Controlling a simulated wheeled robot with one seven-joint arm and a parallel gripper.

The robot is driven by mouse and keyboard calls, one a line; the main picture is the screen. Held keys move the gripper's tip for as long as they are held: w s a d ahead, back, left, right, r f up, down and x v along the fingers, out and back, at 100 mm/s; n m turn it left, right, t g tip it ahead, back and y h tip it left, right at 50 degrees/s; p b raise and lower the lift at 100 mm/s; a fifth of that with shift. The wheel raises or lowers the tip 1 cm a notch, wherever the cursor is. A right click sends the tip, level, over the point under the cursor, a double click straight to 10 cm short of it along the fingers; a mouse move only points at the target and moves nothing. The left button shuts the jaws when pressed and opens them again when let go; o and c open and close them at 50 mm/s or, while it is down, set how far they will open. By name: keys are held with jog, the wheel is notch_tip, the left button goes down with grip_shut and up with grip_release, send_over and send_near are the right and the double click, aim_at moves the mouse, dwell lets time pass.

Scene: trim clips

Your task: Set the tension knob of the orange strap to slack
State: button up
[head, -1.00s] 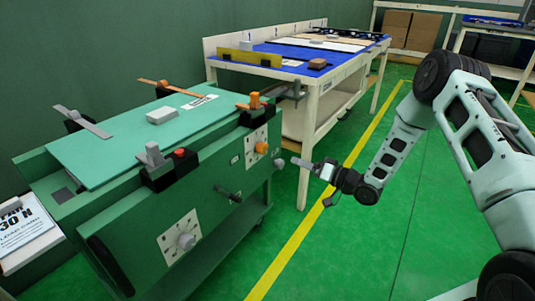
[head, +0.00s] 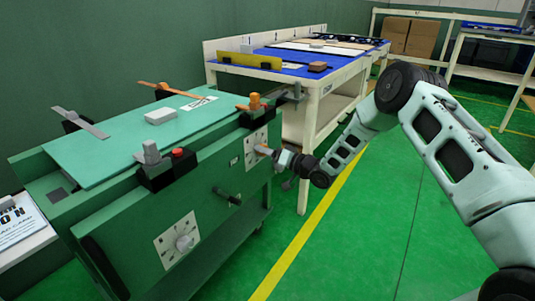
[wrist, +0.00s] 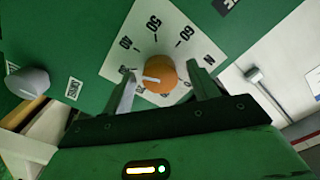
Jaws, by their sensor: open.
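The orange knob (wrist: 158,76) sits on a white dial plate (wrist: 150,32) with numbers such as 40, 50 and 60. Its pale pointer line points left in the wrist view; the mark it meets is not clear. My gripper (wrist: 165,72) is open, with one finger on each side of the knob; contact cannot be told. In the head view my gripper (head: 270,152) is at the same dial plate (head: 256,139) and hides most of the knob. The orange strap (head: 170,89) lies across the back of the green bench top, with an orange buckle (head: 254,102) at the front edge.
A grey knob on a lower dial plate (head: 177,239) and a dark handle (head: 227,196) stick out of the green bench front. Another grey knob (wrist: 28,82) shows in the wrist view. A white-framed table (head: 330,88) stands behind. The floor at right is clear.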

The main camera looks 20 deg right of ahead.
jog(key=c, duration=1)
jog(key=shift+n, duration=0.3)
